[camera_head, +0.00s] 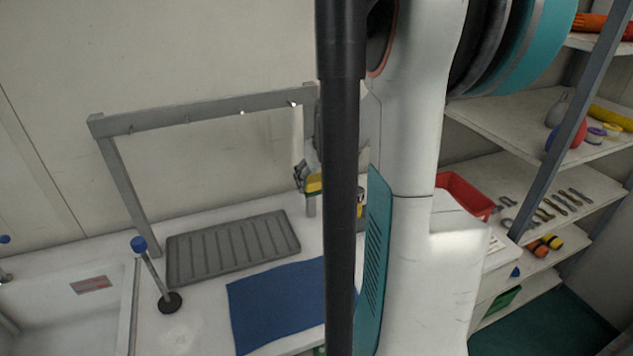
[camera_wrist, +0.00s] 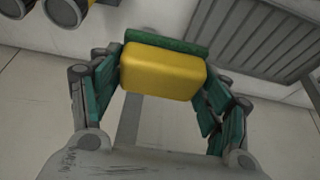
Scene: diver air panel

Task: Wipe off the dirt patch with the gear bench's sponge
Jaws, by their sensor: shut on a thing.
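A yellow sponge with a green layer (camera_wrist: 163,72) sits between the fingers of my gripper (camera_wrist: 165,80) in the wrist view, and the gripper is shut on it. In the head view a small yellow part of the sponge (camera_head: 313,185) shows beside the dark column, above the bench. My gripper (camera_head: 308,170) is mostly hidden there behind the column. The white gear bench (camera_head: 205,325) lies below. A faint brownish smudge (camera_head: 180,341) shows on it near the black-based post, but I cannot tell if it is the dirt patch.
A grey ribbed tray (camera_head: 232,248) and a blue mat (camera_head: 275,303) lie on the bench. A grey rail frame (camera_head: 200,112) stands behind them. A blue-topped post (camera_head: 153,272) stands beside a sink (camera_head: 75,312) at left. Shelves (camera_head: 535,130) with tools and a red bin (camera_head: 466,194) are at right.

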